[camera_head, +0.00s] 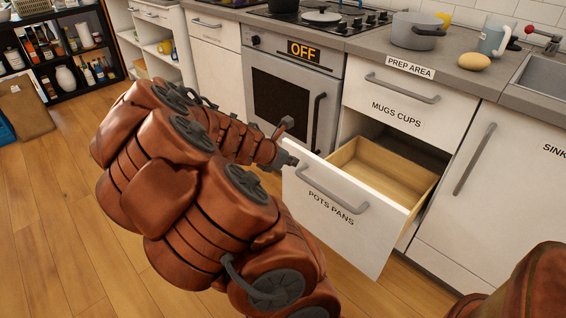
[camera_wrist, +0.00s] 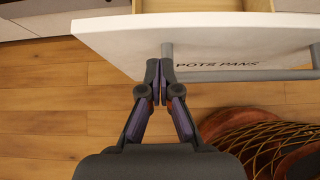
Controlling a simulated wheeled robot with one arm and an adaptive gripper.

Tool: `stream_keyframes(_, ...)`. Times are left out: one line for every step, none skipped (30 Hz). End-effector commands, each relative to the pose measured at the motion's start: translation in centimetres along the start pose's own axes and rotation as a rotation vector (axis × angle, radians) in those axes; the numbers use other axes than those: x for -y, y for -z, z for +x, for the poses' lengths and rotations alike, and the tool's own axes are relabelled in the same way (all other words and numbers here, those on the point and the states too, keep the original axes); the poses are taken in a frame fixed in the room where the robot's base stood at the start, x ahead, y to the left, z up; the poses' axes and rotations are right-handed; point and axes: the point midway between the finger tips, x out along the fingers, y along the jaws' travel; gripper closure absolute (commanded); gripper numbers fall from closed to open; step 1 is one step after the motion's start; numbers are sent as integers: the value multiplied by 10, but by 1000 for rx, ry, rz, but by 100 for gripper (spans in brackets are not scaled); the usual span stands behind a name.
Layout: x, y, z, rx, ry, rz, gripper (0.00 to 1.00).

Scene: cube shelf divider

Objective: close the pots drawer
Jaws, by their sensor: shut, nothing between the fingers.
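The drawer labelled POTS PANS (camera_head: 335,215) is pulled well out below the MUGS CUPS drawer (camera_head: 400,105), and its wooden inside looks empty. Its grey bar handle (camera_head: 332,190) runs across the white front. My gripper (camera_head: 291,163) is at the upper left part of the drawer front, by the handle's left end. In the wrist view my gripper (camera_wrist: 159,98) has its fingertips together with nothing between them. They are just below the left post of the handle (camera_wrist: 240,75) at the white drawer front (camera_wrist: 115,40). I cannot tell whether they touch it.
The oven (camera_head: 290,95) marked OFF is left of the drawer stack, and the sink cabinet (camera_head: 490,190) is on the right. A grey pot (camera_head: 415,35) and a potato-like item (camera_head: 474,61) stand on the counter. Wooden floor (camera_head: 50,220) is clear at the left.

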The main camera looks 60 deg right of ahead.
Motion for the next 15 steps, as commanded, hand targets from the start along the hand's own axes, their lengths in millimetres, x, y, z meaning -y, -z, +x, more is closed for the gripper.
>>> stream_keyframes(1, -4, 5, 0, 2, 3, 100)
stream_keyframes(1, -6, 7, 0, 2, 2, 100)
stream_keyframes(1, -8, 10, 0, 2, 3, 100)
stream_keyframes(1, -10, 12, 0, 3, 3, 100)
stream_keyframes(1, -11, 13, 0, 2, 2, 100)
stream_keyframes(1, -13, 15, 0, 2, 1, 100)
stream_keyframes(1, -14, 17, 0, 2, 1, 100)
stream_keyframes(1, -16, 18, 0, 2, 1, 100)
stream_keyframes(1, -17, 19, 0, 2, 1, 100)
stream_keyframes(1, -18, 20, 0, 2, 1, 100)
stream_keyframes(1, -19, 21, 0, 1, 1, 100)
stream_keyframes(1, -20, 21, 0, 1, 0, 100)
stream_keyframes(0, -20, 22, 0, 1, 0, 100)
stream_keyframes(1, -20, 22, 0, 1, 0, 100)
stream_keyframes(0, -21, 22, 1, 1, -1, 100)
